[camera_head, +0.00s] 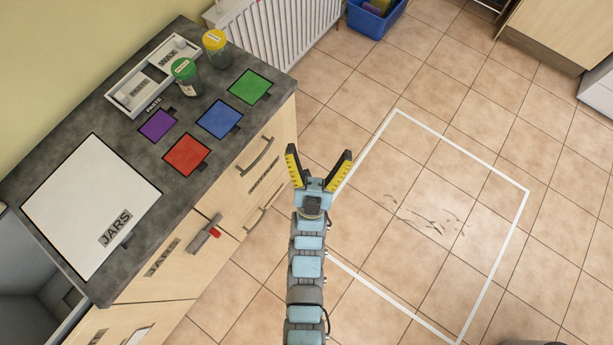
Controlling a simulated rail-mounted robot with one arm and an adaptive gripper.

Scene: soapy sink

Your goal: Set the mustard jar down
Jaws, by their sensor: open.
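A clear jar with a yellow lid (214,41), which may be the mustard jar, stands upright on the dark counter (85,135) near its far edge. Its label is too small to read. A second jar with a green lid (183,68) stands just left of it and nearer, beside the white tray (126,100). My gripper (319,153) is open, with yellow-lined fingers spread apart and nothing between them. It shows over the floor to the right of the counter front, apart from both jars.
Purple (157,125), red (187,156), blue (219,119) and green (250,87) squares lie on the counter. A large white panel marked JARS (85,195) is bare. A radiator (283,35) and blue bin (377,17) stand beyond. A white outline (462,149) marks open floor.

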